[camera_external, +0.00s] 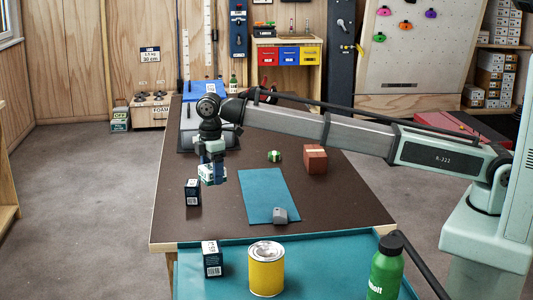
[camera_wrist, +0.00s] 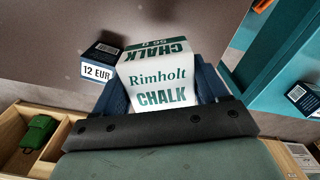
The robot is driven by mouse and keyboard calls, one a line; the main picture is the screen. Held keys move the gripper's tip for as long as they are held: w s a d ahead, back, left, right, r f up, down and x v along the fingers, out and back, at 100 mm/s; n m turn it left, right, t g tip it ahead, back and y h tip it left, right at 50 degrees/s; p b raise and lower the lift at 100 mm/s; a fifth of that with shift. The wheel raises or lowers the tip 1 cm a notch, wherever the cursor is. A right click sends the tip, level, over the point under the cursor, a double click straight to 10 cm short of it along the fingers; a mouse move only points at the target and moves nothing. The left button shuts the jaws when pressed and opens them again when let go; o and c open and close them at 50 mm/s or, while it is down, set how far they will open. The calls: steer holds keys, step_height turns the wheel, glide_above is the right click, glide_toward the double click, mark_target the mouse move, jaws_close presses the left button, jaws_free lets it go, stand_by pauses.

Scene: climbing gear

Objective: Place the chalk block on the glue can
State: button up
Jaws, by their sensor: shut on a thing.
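The chalk block (camera_wrist: 158,80) is a white box with green "Rimholt CHALK" lettering, between the two blue fingers of my gripper (camera_wrist: 160,98) in the wrist view. In the external view my gripper (camera_external: 212,175) points down and holds the block above the left part of the dark table, shut on it. The yellow can (camera_external: 266,270) with a grey metal lid, which I take for the glue can, stands upright on the teal surface at the front. It is nearer the camera and to the right of my gripper, well apart from it. The can is not in the wrist view.
A dark price box (camera_external: 193,192) stands close to my gripper. Another (camera_external: 211,259) stands left of the can, and a green bottle (camera_external: 385,268) to its right. A grey piece (camera_external: 280,215) lies on a teal mat (camera_external: 262,190). A red-brown block (camera_external: 315,159) stands farther back.

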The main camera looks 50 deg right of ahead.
steer(key=s+a+r+n, duration=0.2)
steer(key=s+a+r, duration=0.2)
steer(key=s+a, duration=0.85)
step_height(320, 180, up, 9)
steer(key=n, duration=1.1)
glide_above(266, 250)
steer(key=shift+f, duration=5.15)
steer(key=shift+f, duration=0.15)
steer(key=o, duration=1.1)
steer(key=shift+c, duration=0.2)
